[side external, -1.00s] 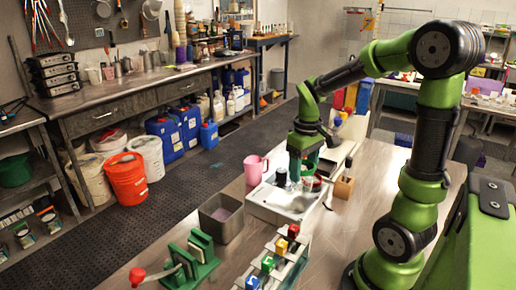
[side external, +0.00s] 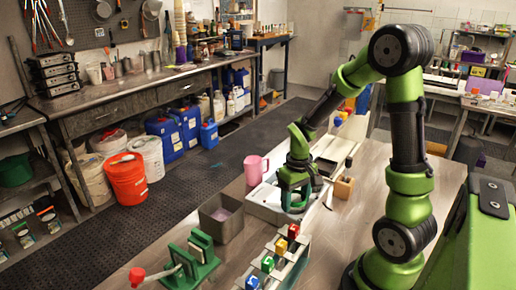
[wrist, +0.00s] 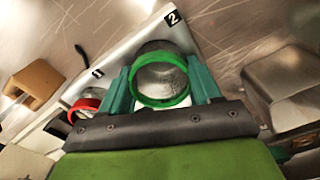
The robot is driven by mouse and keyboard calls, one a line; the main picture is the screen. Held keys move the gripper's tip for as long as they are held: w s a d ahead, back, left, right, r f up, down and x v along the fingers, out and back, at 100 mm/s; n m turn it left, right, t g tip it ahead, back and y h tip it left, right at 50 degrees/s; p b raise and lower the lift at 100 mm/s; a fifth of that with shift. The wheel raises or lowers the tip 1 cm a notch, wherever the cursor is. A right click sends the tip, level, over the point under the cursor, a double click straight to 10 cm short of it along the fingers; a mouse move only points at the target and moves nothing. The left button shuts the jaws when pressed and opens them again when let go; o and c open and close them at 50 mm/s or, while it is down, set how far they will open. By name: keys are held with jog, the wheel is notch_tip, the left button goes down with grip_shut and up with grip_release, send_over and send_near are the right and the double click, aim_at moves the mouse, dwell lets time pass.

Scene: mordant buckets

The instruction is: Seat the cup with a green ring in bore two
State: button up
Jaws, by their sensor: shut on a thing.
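The cup with a green ring (wrist: 160,103) is between the two teal fingers of my gripper (wrist: 163,88) in the wrist view. The fingers are shut on its sides, and I look into its grey inside. The white block (wrist: 130,44) lies under it, with the label "2" just beyond the cup and the label "1" to the left. Bore two is hidden by the cup and fingers, so I cannot tell how far the cup is in it. In the side view my gripper (side external: 297,196) is low over the white block (side external: 262,208), and the cup is hidden.
A red-ringed cup (wrist: 86,105) stands near label "1", left of my fingers. A wooden block (wrist: 38,84) is farther left. A grey square bin (side external: 221,218) and a pink jug (side external: 256,169) stand near the block. A rack with coloured cubes (side external: 268,264) is in front.

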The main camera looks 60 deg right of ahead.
jog(key=shift+f, duration=0.15)
jog(key=o, duration=1.2)
notch_tip(320, 180, up, 12)
jog(key=s+a+r+t+y, duration=0.1)
jog(key=s+a+r+t, duration=0.1)
jog(key=a, duration=0.6)
jog(key=s+a+r+t+y, duration=0.1)
jog(key=s+a+r+t, duration=0.1)
jog(key=a+r+t, duration=0.3)
jog(key=a, duration=0.2)
jog(key=shift+a+n, duration=0.4)
